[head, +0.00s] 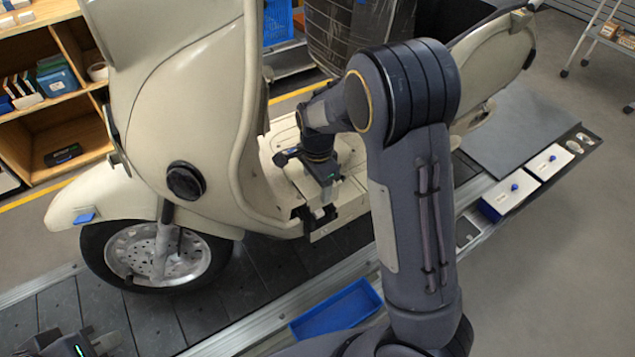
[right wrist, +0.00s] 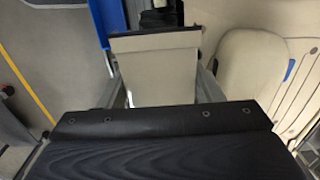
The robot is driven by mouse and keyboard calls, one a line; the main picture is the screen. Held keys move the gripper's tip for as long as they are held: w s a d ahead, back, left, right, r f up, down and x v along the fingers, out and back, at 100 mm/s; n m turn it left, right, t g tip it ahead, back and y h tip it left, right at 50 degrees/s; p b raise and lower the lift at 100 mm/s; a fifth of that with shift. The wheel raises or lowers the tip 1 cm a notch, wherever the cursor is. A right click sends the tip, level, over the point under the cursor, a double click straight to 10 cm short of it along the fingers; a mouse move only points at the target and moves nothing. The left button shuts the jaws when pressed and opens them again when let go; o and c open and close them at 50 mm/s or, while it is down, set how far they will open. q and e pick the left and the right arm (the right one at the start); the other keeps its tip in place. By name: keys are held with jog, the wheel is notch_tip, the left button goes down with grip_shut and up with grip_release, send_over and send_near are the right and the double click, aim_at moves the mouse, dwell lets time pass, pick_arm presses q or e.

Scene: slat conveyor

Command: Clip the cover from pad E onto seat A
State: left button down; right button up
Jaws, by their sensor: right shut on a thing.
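My right gripper (head: 318,218) is beside the scooter's low middle, near the footboard. In the right wrist view its jaws (right wrist: 160,85) are shut on a cream piece with a dark far edge, which I take to be the cover (right wrist: 158,62). In the head view the arm and gripper mostly hide this piece. White blocks with blue knobs (head: 503,195) (head: 548,162) stand on the side ledge at right. I cannot tell which place is pad E or seat A. My left gripper (head: 78,347) is partly visible at the bottom left; its jaw opening is unclear.
The cream scooter (head: 185,100) stands on the dark slat conveyor (head: 250,285). A rounded cream panel with a blue tab (right wrist: 252,75) is right of the jaws in the wrist view. A blue tray (head: 338,310) lies at the conveyor's near edge. Wooden shelves (head: 55,110) stand behind left.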

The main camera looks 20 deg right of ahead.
aim_at(318, 205)
jog(key=shift+f, duration=0.25)
jog(key=shift+f+b, duration=2.5)
jog(key=shift+f, duration=1.05)
jog(key=shift+f, duration=0.35)
jog(key=shift+f, duration=0.25)
jog(key=o, duration=1.1)
jog(key=shift+r, duration=0.1)
